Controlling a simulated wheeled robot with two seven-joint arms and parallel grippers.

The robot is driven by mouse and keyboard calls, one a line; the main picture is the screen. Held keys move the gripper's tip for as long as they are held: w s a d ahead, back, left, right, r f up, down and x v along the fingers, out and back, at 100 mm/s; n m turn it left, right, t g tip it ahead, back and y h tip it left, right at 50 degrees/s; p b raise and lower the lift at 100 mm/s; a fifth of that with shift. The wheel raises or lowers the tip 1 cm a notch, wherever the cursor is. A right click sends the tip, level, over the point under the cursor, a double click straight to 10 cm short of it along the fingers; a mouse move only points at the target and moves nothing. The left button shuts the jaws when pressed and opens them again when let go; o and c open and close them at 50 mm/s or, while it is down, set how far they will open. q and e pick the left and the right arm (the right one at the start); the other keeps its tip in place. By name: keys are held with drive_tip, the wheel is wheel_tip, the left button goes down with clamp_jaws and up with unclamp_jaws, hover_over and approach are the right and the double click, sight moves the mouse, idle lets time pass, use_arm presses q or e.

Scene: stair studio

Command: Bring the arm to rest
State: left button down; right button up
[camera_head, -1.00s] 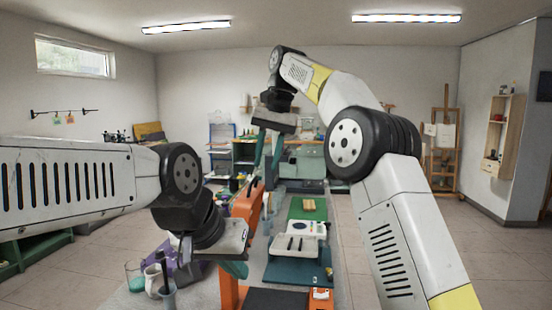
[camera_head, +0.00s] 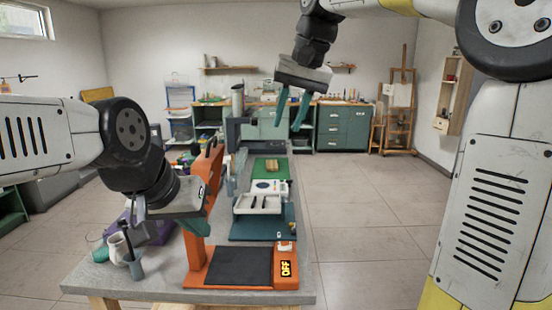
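My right gripper (camera_head: 291,112) hangs in the upper middle of the head view, in the air above the far end of the bench. Its two teal fingers point down and stand apart with nothing between them. My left gripper (camera_head: 167,222) is at the lower left, over the near left part of the bench and beside the orange press. Its fingers show at both sides of its grey palm, apart, and I see nothing held. My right arm runs down the right side of the view.
The grey bench (camera_head: 140,286) carries an orange press (camera_head: 197,266) with a dark plate and a display reading OFF. Beyond are a white tray (camera_head: 258,210) and a green mat (camera_head: 270,174). Cups with tools (camera_head: 133,262) stand near my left gripper. Floor (camera_head: 365,240) is clear right.

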drive_tip(key=s+d+f+t, duration=0.1)
drive_tip(key=s+d+f, duration=0.5)
drive_tip(key=s+f, duration=0.2)
drive_tip(key=s+d+f+t, duration=0.2)
drive_tip(key=s+d+f, duration=0.3)
drive_tip(key=s+f, duration=0.3)
drive_tip(key=s, duration=0.2)
drive_tip(key=shift+s+d+h, duration=0.3)
drive_tip(key=shift+d, duration=0.1)
